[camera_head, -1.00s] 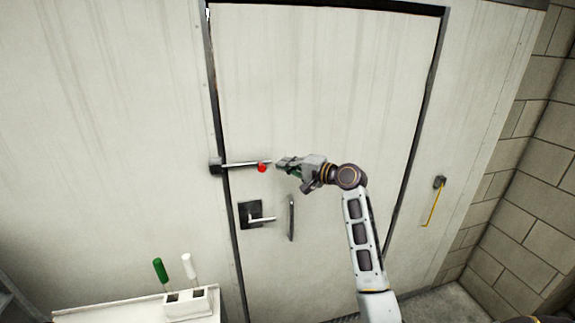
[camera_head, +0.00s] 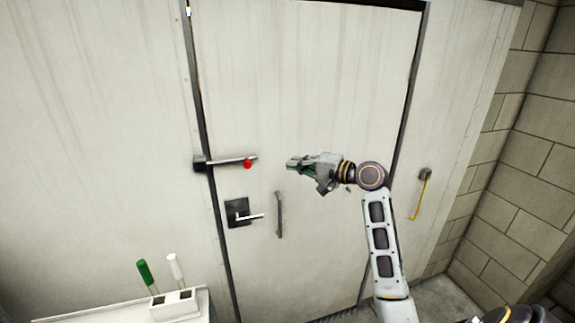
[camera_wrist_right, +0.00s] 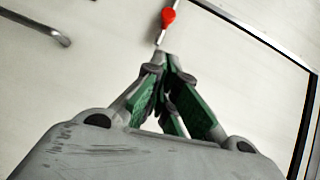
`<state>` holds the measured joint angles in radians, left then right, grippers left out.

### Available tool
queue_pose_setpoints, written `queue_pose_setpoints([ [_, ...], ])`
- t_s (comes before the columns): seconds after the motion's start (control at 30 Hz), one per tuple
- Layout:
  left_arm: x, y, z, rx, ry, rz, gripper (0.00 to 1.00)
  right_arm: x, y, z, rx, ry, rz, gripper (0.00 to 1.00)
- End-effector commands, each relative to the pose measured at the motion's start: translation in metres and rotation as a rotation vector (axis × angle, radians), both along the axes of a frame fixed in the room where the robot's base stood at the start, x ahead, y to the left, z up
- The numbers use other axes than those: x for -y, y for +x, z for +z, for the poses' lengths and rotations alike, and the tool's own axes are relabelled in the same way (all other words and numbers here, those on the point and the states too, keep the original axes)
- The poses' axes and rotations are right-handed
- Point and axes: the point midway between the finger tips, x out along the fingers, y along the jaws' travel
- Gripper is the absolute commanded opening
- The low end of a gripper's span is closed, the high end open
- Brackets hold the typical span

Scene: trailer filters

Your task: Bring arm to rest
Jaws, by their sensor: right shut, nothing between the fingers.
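My right gripper (camera_head: 294,164) is shut and empty in front of the trailer door (camera_head: 310,90), to the right of the latch bar (camera_head: 228,162) with its red knob (camera_head: 248,164). There is a clear gap between the fingertips and the knob in the head view. In the right wrist view, the closed fingertips (camera_wrist_right: 166,62) point toward the red knob (camera_wrist_right: 168,16) at the top. My left gripper is not in view.
Below the latch are a door lever (camera_head: 248,216) and a vertical pull handle (camera_head: 279,214). A yellow hook (camera_head: 420,196) hangs at the right. A white holder (camera_head: 174,304) with green-handled and white-handled tools stands at lower left. A block wall (camera_head: 510,190) bounds the right side.

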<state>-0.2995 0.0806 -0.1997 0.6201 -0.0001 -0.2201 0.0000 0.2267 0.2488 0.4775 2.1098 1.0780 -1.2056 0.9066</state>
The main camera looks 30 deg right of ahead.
Motion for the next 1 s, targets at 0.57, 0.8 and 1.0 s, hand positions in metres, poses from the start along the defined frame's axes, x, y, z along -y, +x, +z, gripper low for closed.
queue_pose_setpoints([
  [0.57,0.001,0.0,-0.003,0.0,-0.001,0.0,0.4,0.005,-0.012,0.002,0.0,0.0,0.0,0.0],
  [0.8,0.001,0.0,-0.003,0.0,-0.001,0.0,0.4,0.005,-0.011,0.001,-0.001,0.0,0.0,0.0],
  [1.0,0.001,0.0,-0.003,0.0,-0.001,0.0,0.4,0.008,-0.001,-0.02,-0.027,-0.006,-0.013,0.0],
])
